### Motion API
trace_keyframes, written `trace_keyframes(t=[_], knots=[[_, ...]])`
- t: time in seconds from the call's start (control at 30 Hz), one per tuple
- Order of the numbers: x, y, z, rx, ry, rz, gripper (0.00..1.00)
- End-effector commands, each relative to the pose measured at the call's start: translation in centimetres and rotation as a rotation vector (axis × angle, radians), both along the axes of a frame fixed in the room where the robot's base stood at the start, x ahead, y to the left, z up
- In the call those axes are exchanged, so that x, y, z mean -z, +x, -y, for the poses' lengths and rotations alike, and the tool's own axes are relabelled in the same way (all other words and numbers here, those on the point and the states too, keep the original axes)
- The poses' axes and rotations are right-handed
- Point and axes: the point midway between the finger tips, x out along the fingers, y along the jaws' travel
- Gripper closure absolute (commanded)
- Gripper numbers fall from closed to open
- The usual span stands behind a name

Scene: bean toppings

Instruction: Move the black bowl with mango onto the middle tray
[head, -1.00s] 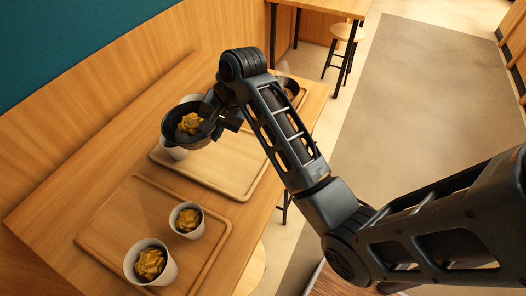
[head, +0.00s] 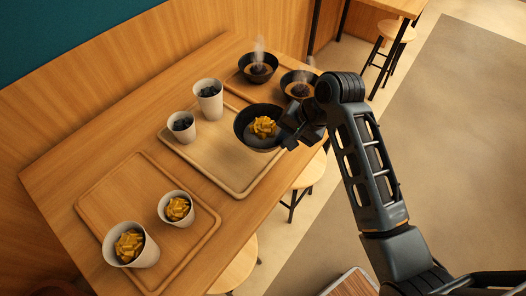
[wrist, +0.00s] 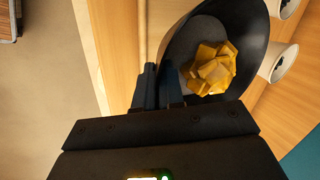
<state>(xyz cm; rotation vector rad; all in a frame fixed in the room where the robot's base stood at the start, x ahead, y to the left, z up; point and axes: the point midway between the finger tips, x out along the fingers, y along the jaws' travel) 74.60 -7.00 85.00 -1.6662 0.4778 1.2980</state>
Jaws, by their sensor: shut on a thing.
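The black bowl (head: 244,124) holds yellow mango (head: 264,127). In the head view it is over the right side of the middle tray (head: 225,172). My gripper (head: 288,138) is shut on the bowl's right rim. The wrist view shows the bowl (wrist: 248,25) tilted in the picture, with mango (wrist: 210,69) inside and my gripper (wrist: 165,92) at its rim. I cannot tell whether the bowl's base touches the tray. The arm hides part of the bowl's right side.
Two white cups with dark topping (head: 208,98) (head: 182,129) stand on the middle tray's back left. The front tray (head: 105,194) holds two mango cups (head: 177,208) (head: 131,245). Steaming black bowls (head: 258,68) (head: 298,84) stand at the back. The middle tray's front is clear.

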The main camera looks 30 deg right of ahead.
Motion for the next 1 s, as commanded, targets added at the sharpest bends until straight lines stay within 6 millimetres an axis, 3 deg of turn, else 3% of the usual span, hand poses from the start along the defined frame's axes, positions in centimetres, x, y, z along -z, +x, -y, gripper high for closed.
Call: trace_keyframes(t=[0.1, 0.3, 0.47, 0.7, 1.0], knots=[[1.4, 1.5, -2.1, -0.004, 0.001, -0.002, 1.0], [2.9, 3.0, -4.0, 0.0, 0.001, 0.0, 1.0], [3.8, 3.2, -4.3, 0.001, 0.001, -0.002, 1.0], [6.9, 3.2, -4.3, 0.002, 0.001, 0.0, 1.0], [7.2, 3.2, -4.3, 0.001, 0.0, 0.001, 1.0]])
